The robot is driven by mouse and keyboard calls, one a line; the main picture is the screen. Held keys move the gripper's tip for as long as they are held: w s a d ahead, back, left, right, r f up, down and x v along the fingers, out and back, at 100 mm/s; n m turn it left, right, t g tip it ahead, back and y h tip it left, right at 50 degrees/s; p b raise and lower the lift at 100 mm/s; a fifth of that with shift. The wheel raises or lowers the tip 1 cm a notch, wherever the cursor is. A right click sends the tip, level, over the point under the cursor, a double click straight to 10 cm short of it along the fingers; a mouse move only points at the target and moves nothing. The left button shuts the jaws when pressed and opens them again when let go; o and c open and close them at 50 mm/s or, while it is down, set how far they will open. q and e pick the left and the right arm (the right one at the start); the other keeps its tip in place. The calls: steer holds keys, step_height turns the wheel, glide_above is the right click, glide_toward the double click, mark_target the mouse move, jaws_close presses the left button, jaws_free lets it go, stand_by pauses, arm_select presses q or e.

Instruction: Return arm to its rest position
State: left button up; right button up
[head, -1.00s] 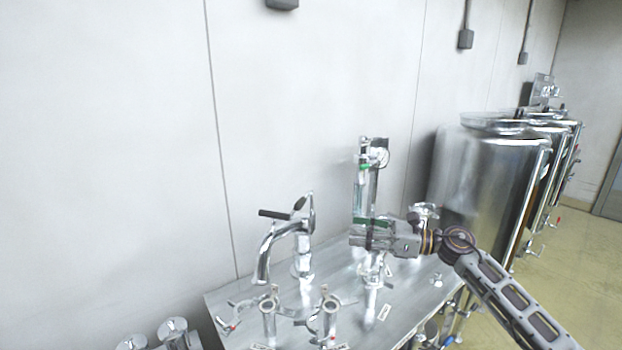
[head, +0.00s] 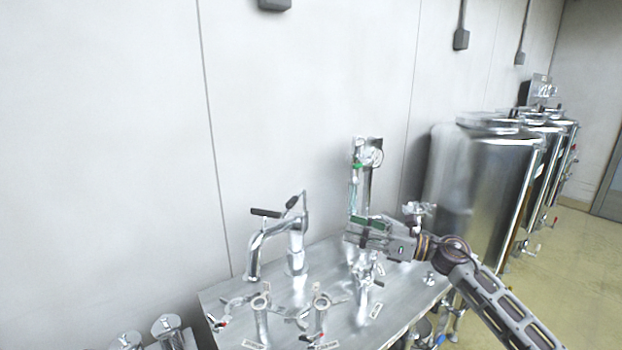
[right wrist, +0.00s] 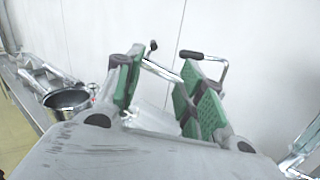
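My right gripper (head: 362,230) is over the metal table, in front of the upright gauge fixture (head: 367,175), its arm coming in from the lower right of the head view. In the right wrist view its two green-padded fingers (right wrist: 164,98) stand apart with a clear gap. Nothing is held between them. Chrome fixture parts with a dark handle show behind the fingers. My left gripper is not in view.
The steel table (head: 335,285) carries a chrome tap-like fixture (head: 296,240) with dark handles and several pipe stubs and clamps. Large steel tanks (head: 480,180) stand at the right. A pale wall (head: 110,150) is close behind. Open floor (head: 570,260) lies at the far right.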

steer(key=s+d+f+n+t+h, duration=0.2)
steer(key=d+f+n+t+h, duration=0.3)
steer(key=n, duration=0.7)
steer(key=s+d+f+n+h, duration=0.2)
steer(key=s+f+n+h, duration=0.1)
steer(key=f+n+h, duration=0.65)
steer(key=s+d+f+n+t+h, duration=0.25)
steer(key=d+f+n+h, duration=0.2)
steer(key=n, duration=0.85)
steer(key=s+f+m+g+y, duration=0.1)
steer(key=s+f+m+g, duration=0.45)
steer(key=s, duration=0.65)
steer(key=s+f+m+g, duration=0.3)
steer(key=s+f+g, duration=0.3)
steer(key=s+f, duration=0.5)
steer(key=s+f+g, duration=0.1)
steer(key=s+f, duration=0.1)
steer(key=f, duration=1.4)
steer(key=s+f, duration=0.3)
steer(key=f, duration=1.2)
steer(key=s+d+f+g, duration=0.1)
steer(key=s+d+f, duration=0.2)
steer(key=s+f, duration=1.7)
steer(key=shift+s, duration=0.95)
